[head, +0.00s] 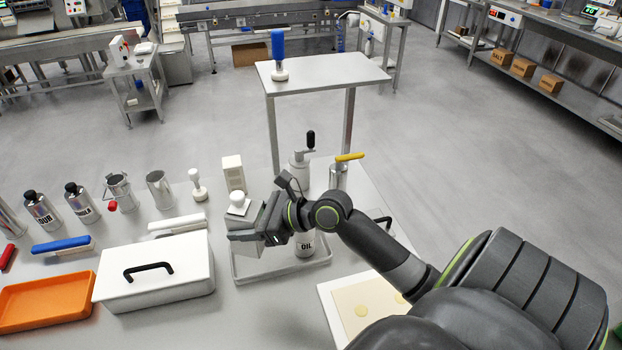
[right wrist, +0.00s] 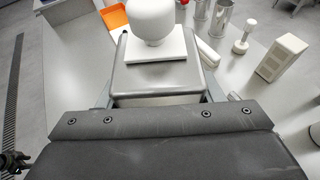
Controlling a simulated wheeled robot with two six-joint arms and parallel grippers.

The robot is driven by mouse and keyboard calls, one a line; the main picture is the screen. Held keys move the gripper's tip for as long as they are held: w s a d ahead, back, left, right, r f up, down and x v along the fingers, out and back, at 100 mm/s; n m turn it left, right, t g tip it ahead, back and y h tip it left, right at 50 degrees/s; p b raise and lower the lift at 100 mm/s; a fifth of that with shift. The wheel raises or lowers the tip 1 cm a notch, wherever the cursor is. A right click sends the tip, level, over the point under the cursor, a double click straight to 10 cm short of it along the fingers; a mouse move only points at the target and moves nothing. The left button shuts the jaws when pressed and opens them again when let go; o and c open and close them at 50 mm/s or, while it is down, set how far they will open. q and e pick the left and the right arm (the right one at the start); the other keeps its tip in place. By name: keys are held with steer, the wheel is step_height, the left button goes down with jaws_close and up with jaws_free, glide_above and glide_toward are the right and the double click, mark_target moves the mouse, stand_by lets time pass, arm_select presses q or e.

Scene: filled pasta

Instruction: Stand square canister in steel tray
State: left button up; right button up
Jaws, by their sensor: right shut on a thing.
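The square canister (head: 245,218) is grey metal with a white square lid and round white knob. My right gripper (head: 262,232) is shut on it and holds it upright over the left part of the steel tray (head: 285,271). I cannot tell whether its base touches the tray, as the gripper hides part of it. In the right wrist view the canister (right wrist: 157,78) sits between the fingers, lid up. An OIL bottle (head: 305,245) stands in the tray's right part, partly hidden by my gripper. My left gripper is not in view.
A white lidded box (head: 155,285) stands close left of the tray. A cream box (head: 233,173) stands behind the canister. A grinder-like bottle (head: 299,168) and a yellow-handled cylinder (head: 339,176) stand behind the tray. A white board (head: 335,312) lies to the right.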

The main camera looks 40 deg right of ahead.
steer(key=w+d+f+m+t+h+p, duration=0.2)
steer(key=w+d+f+m+h, duration=0.15)
steer(key=w+f, duration=0.3)
steer(key=shift+h, duration=0.35)
steer(key=shift+w+f+b, duration=0.2)
steer(key=shift+f+b, duration=1.3)
steer(key=shift+f, duration=3.85)
steer(key=shift+f, duration=0.15)
steer(key=o, duration=1.2)
steer(key=shift+r, duration=0.2)
steer(key=p+v, duration=0.1)
steer(key=v, duration=1.1)
